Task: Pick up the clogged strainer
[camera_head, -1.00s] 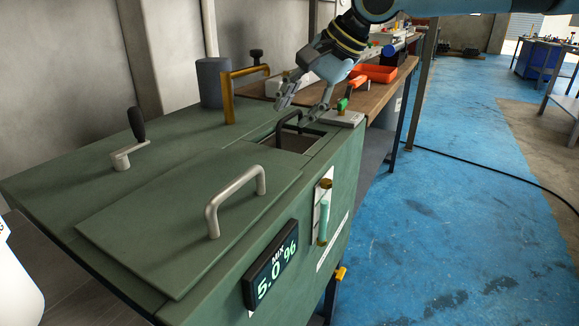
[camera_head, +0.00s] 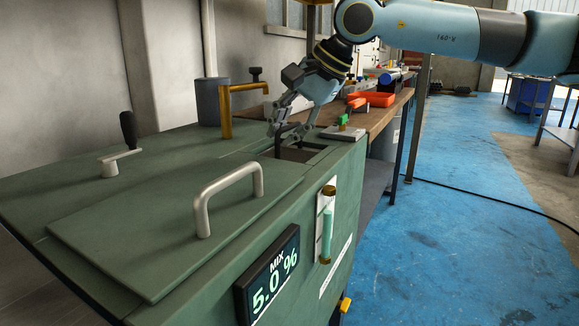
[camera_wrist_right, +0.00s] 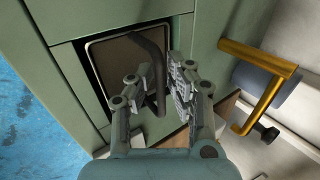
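The strainer sits in the square opening of the green tank, its dark handle (camera_head: 278,146) standing up. In the right wrist view the dark curved handle (camera_wrist_right: 157,52) rises over the strainer's brownish top (camera_wrist_right: 113,62). My right gripper (camera_head: 287,130) is low over the opening. In the wrist view its two fingers (camera_wrist_right: 162,80) are apart, with the handle between them. The handle's lower end is partly hidden by the fingers. My left gripper is not in view.
The green tank (camera_head: 80,185) has a lid with a metal handle (camera_head: 228,196), a crank (camera_head: 122,150) and a yellow pipe (camera_head: 228,105). A display (camera_head: 268,276) reads "MIX 5.0 %". A bench with a red tray (camera_head: 375,98) stands behind. Blue floor is open at right.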

